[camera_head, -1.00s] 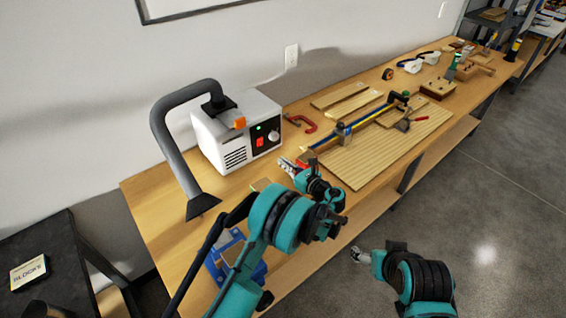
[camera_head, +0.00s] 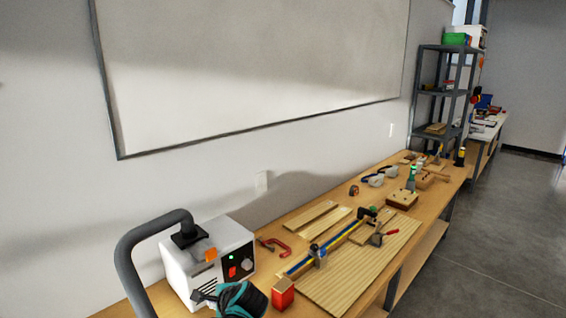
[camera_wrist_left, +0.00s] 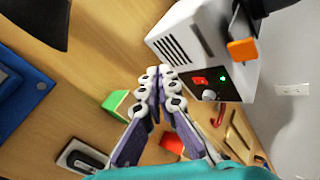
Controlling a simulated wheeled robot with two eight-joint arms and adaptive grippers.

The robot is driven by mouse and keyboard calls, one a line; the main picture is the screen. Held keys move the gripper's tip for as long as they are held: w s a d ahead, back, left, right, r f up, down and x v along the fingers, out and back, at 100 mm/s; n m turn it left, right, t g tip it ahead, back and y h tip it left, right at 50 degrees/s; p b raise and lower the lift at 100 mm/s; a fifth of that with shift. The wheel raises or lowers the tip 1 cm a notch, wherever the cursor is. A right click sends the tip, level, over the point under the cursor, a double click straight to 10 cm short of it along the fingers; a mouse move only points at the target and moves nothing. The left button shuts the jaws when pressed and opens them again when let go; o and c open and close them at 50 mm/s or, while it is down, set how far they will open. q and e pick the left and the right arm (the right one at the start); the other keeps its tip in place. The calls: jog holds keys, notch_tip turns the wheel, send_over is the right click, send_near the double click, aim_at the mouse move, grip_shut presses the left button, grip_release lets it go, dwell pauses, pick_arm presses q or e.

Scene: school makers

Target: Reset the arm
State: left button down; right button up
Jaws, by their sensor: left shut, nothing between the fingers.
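My left gripper (camera_head: 203,296) is at the bottom of the head view, in front of the white machine box with the grey hose (camera_head: 207,262). Only the gripper and a teal part of my left arm (camera_head: 243,300) show there. In the left wrist view the gripper's fingers (camera_wrist_left: 160,77) are together with nothing between them. They point toward the white box (camera_wrist_left: 195,50), and no contact is clear. My right arm and gripper are outside both current views.
A red block (camera_head: 283,293) stands right of my left arm on the wooden workbench (camera_head: 262,290). A ribbed board (camera_head: 350,270) with clamps lies farther right. The left wrist view shows a green block (camera_wrist_left: 117,104) and a blue object (camera_wrist_left: 18,95) near the gripper.

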pick_arm(q)
jog(key=s+n+h, duration=0.2)
jog(key=s+n, duration=0.2)
jog(key=s, duration=0.4)
jog(key=s+n+h, duration=0.2)
jog(key=s+n, duration=0.3)
jog(key=s, duration=0.3)
jog(key=s+d+f+n+h, duration=0.1)
jog(key=s+n+h, duration=0.1)
jog(key=s+n, duration=0.3)
jog(key=shift+s+g, duration=0.3)
jog(key=shift+s, duration=1.15)
jog(key=shift+s+d+f+n, duration=0.15)
jog(key=shift+s+n, duration=0.1)
jog(key=shift+n, duration=0.05)
